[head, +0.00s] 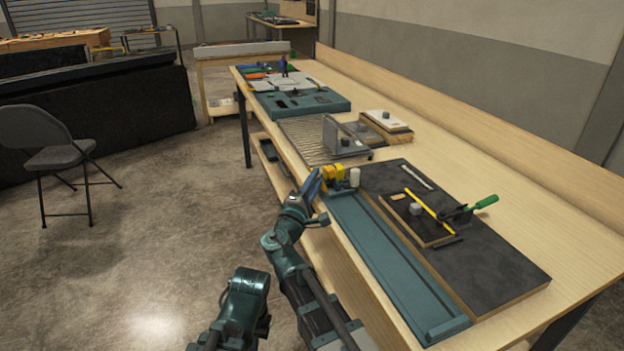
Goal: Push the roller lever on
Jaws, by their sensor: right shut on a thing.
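A yellow block (332,176) sits at the far end of a long teal rail (390,262) on the bench's near edge. A small white cylinder (354,177) stands upright just right of it. Which part is the roller lever I cannot tell for certain. My right gripper (316,184) reaches over the bench edge to the left side of the yellow block and is shut on it. The fingertips are small and partly hidden at this distance. My left gripper is not in view; only a dark teal part of my arm shows at the bottom.
A dark board (500,265) right of the rail carries a toggle clamp with a green handle (484,202) and a yellow bar (428,210). Beyond stand a ribbed plate with an upright grey panel (335,136) and a teal panel (340,103).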

